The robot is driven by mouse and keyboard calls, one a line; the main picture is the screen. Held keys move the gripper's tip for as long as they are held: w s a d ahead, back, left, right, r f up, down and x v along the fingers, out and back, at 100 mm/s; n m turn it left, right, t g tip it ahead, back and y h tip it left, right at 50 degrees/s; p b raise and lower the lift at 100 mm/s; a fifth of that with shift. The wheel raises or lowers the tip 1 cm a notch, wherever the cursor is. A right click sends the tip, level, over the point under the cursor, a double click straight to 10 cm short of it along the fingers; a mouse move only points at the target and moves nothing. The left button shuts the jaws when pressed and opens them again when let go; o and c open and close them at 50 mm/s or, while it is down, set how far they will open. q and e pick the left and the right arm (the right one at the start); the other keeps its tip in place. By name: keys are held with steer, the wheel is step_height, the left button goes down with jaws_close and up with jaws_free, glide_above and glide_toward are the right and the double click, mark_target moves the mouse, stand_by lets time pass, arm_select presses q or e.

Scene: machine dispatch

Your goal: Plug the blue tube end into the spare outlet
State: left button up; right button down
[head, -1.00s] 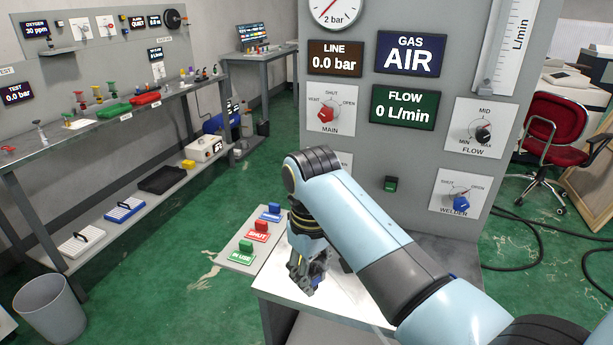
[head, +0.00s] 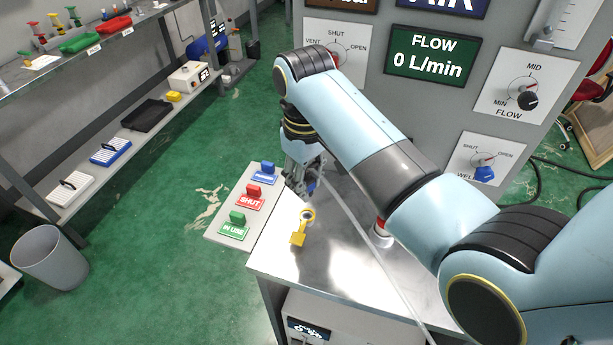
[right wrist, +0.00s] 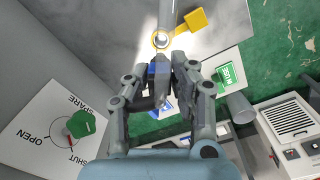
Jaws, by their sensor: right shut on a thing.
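My right gripper (head: 303,190) points down over the far left part of the metal bench, before the grey panel. In the right wrist view its fingers (right wrist: 160,80) are shut on the blue tube end (right wrist: 157,72), which the fingers partly hide. A thin pale tube (head: 375,257) runs from near the gripper across the bench towards the front. The green SPARE valve knob (right wrist: 82,124) shows on its white plate in the right wrist view; I cannot make out the spare outlet for certain. My left gripper is not in view.
A yellow tag with a ring (head: 298,237) is on the bench near my gripper. A red-topped white fitting (head: 381,234) stands beneath my arm. Green, red and blue blocks with signs sit on a side plate (head: 222,222). The front bench top is mostly clear.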

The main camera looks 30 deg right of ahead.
steer(key=shift+f, duration=0.7)
steer(key=shift+f+b, duration=0.35)
steer(key=shift+b, duration=0.05)
steer(key=shift+f+b, duration=0.3)
steer(key=shift+f, duration=1)
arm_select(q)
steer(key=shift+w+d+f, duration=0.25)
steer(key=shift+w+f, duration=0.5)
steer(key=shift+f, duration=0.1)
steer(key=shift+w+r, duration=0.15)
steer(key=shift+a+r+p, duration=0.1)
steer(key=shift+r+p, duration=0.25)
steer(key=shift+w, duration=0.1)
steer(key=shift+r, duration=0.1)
